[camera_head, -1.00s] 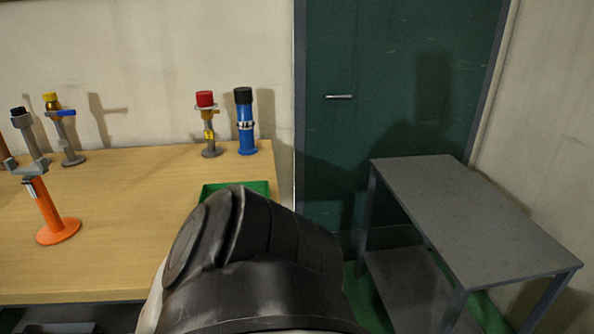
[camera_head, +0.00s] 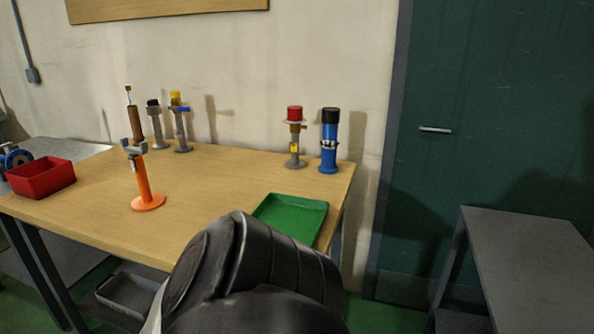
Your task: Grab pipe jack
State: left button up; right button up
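The pipe jack appears to be the orange stand (camera_head: 146,186) with a round base and a grey forked head. It stands upright on the wooden table (camera_head: 205,180), left of the middle, and nothing is touching it. Its forked head partly overlaps the brown-topped tool behind it. A black link of my own arm fills the bottom middle of the view, in front of the table's near edge. Neither of my grippers is in view.
A green tray (camera_head: 301,237) lies on the table's right side. Several upright valve-like tools line the back, including a blue one (camera_head: 329,148) and a red-capped one (camera_head: 295,138). A red bin (camera_head: 42,182) is at left. A grey table (camera_head: 535,265) stands at right.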

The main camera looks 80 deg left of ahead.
aim_at(148, 200)
jog(key=u, duration=2.8)
